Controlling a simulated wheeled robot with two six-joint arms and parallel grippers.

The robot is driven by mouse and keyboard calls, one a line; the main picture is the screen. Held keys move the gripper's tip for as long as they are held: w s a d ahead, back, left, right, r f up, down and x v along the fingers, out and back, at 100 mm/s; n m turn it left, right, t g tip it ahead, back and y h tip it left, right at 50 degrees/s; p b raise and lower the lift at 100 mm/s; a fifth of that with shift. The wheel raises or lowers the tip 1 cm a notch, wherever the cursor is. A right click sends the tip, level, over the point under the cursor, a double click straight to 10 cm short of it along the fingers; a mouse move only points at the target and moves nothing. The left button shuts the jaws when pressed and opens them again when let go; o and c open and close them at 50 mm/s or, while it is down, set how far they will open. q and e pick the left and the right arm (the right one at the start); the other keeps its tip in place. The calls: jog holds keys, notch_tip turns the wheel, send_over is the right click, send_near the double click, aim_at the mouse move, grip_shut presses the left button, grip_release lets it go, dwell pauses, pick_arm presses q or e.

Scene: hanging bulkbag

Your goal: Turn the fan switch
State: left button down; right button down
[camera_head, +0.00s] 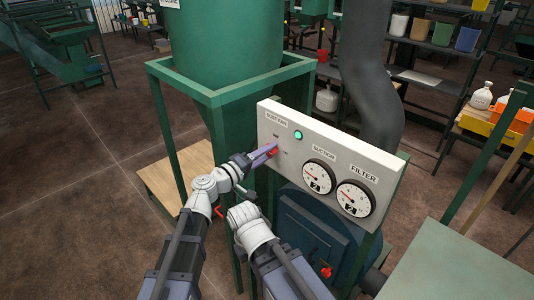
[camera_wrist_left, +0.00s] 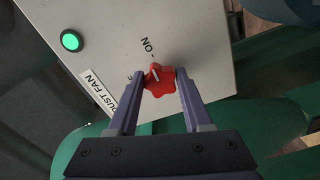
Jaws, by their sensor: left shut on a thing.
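The red fan switch (camera_head: 272,152) is a lobed knob on the white panel (camera_head: 290,118), below the DUST FAN label. My left gripper (camera_head: 262,157) is shut on it. In the left wrist view the knob (camera_wrist_left: 158,80) sits between the two fingertips (camera_wrist_left: 159,77), one on each side. A pale mark on the knob lies roughly towards the ON label (camera_wrist_left: 147,45); its exact angle is hard to tell. Another label beside the knob is partly hidden by a finger. The green lamp (camera_head: 298,134) looks lit. My right arm is low in the head view; its gripper does not show.
The SUCTION gauge (camera_head: 318,176) and FILTER gauge (camera_head: 355,198) are right of the switch. A green hopper frame (camera_head: 212,97) stands behind and left. A thick grey duct (camera_head: 365,80) rises behind the panel. A green table (camera_head: 455,262) is at the lower right.

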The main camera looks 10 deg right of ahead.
dwell(0.4)
pick_arm(q)
jog(key=shift+c, duration=1.6)
grip_release()
jog(key=shift+s+a, duration=0.1)
jog(key=v, duration=0.7)
jog(key=shift+s+a, duration=0.15)
jog(key=shift+a, duration=0.15)
jog(key=s+a+f+m+g+y, duration=0.2)
jog(key=s+a+f+g+y, duration=0.3)
jog(key=f, duration=0.5)
jog(key=s+a+f+m+g+y, duration=0.2)
jog(key=s+a+f+y, duration=0.25)
jog(key=a+f, duration=0.4)
jog(key=s+a+f+g+y, duration=0.25)
jog(key=a+y, duration=0.25)
jog(key=a, duration=0.4)
jog(key=s+d+m+y, duration=0.1)
jog(key=s+d+m, duration=0.1)
jog(key=s+d, duration=0.5)
jog(key=d+f, duration=0.1)
jog(key=d, duration=0.1)
jog(key=shift+d+m+g+y, duration=0.35)
jog(key=shift+m, duration=0.05)
